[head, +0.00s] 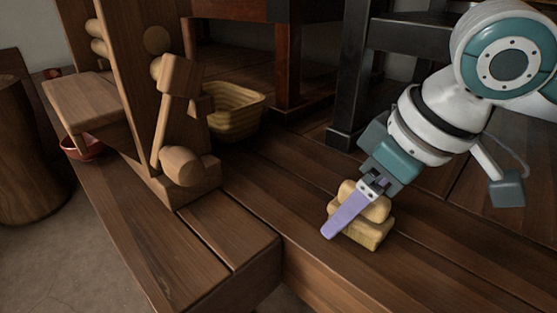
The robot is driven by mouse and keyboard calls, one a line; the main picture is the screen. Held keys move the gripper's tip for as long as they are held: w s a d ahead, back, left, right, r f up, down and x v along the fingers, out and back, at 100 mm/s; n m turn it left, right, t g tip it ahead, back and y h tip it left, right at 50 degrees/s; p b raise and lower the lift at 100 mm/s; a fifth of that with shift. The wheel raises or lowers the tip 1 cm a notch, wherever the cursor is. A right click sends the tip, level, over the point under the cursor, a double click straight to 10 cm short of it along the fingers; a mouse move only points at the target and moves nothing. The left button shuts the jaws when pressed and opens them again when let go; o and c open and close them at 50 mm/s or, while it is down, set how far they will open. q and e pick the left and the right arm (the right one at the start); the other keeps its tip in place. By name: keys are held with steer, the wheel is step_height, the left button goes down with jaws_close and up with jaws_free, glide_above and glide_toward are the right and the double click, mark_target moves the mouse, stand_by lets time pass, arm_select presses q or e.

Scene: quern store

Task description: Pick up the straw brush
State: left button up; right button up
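The straw brush, a tan-yellow block with a rounded upper part (371,235), sits on the dark plank floor right of the picture's middle. My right gripper (345,212) comes down over it from the upper right. One lavender finger lies across the near left side of the brush and hides part of it. The other finger is hidden, so I cannot tell whether the gripper is closed on the brush. My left gripper is out of view.
A wooden stand with a mallet-like piece (181,80) stands at left. Dark furniture legs (349,75) rise behind my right arm. A step edge (281,262) runs in front of the brush.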

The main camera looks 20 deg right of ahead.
jaws_close()
stand_by(0.4)
step_height(320, 180, up, 20)
steer(key=p, duration=2.5)
